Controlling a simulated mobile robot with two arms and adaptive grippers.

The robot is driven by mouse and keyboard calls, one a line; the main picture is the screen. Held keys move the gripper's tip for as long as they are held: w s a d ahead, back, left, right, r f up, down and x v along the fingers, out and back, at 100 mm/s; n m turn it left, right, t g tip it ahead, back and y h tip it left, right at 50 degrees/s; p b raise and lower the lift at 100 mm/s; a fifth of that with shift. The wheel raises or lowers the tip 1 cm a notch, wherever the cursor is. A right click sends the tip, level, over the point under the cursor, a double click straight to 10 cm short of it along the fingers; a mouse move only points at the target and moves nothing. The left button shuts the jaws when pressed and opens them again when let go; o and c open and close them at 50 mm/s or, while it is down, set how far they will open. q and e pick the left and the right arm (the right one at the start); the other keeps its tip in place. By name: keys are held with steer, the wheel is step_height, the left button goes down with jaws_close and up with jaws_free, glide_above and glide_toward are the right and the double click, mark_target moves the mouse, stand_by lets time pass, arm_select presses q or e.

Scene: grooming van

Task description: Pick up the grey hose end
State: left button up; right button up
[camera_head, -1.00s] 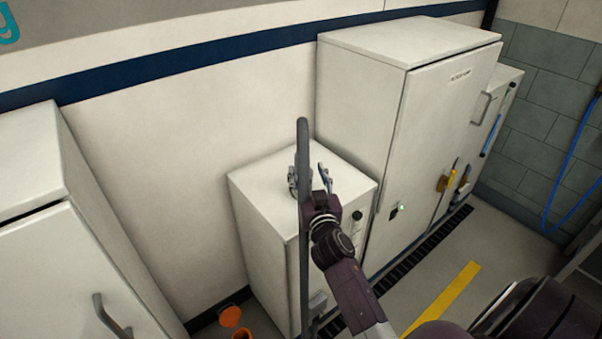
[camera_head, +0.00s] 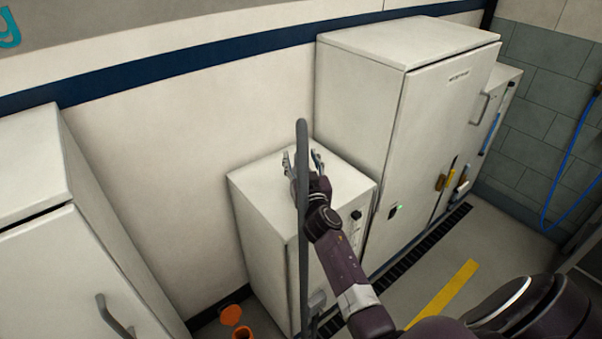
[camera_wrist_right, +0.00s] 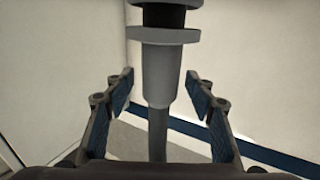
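The grey hose (camera_head: 303,235) stands upright in the head view, its rounded top above the small white cabinet's lid in the picture. In the right wrist view a pale grey hose end (camera_wrist_right: 172,75) with a flange and a black band hangs down, with a thinner grey hose below it. My right gripper (camera_head: 302,163) is open, one finger showing on each side of the hose. In the wrist view its fingers (camera_wrist_right: 165,88) stand apart on both sides of the hose end, with gaps to it. Whether the hose lies fully between the pads in depth is unclear. My left gripper is not in view.
A small white cabinet (camera_head: 262,215) is behind the hose, with a tall white cabinet (camera_head: 360,115) to its right. Another white cabinet (camera_head: 60,260) stands at left. An orange object (camera_head: 231,315) is low by the wall. A blue hose (camera_head: 565,170) hangs at right.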

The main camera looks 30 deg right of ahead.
jaws_close()
steer(key=shift+r, duration=0.15)
stand_by(0.4)
step_height(320, 180, up, 6)
steer(key=shift+f+p, duration=0.15)
steer(key=shift+p, duration=0.8)
step_height(320, 180, up, 14)
